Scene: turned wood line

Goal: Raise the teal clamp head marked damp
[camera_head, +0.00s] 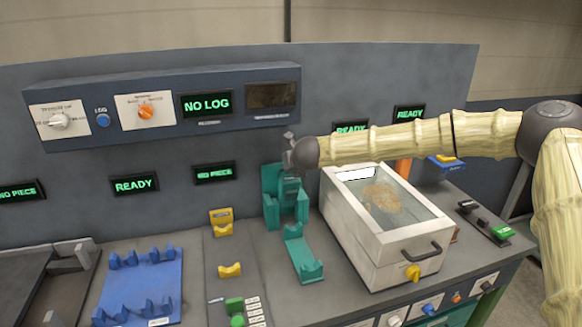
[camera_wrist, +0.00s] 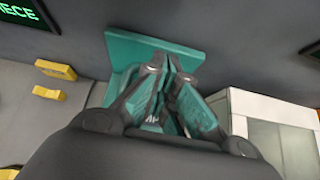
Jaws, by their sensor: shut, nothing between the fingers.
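The teal clamp (camera_head: 271,212) stands against the grey back panel, left of the white box. Its upright block also shows in the wrist view (camera_wrist: 135,50), partly hidden behind my fingers. A teal cradle piece (camera_head: 302,254) lies in front of it on the bench. My gripper (camera_head: 290,160) is at the top of the clamp; in the wrist view its fingertips (camera_wrist: 168,66) are together over the teal parts, with nothing seen between them. Whether the fingers touch the clamp head, I cannot tell. No damp marking is readable.
A white box with a glass lid (camera_head: 345,216) stands close on the right. Yellow blocks (camera_head: 222,229) and a blue fixture (camera_head: 140,288) are to the left. A control panel (camera_head: 160,100) with a "NO LOG" display (camera_head: 206,103) juts out above, left of my gripper.

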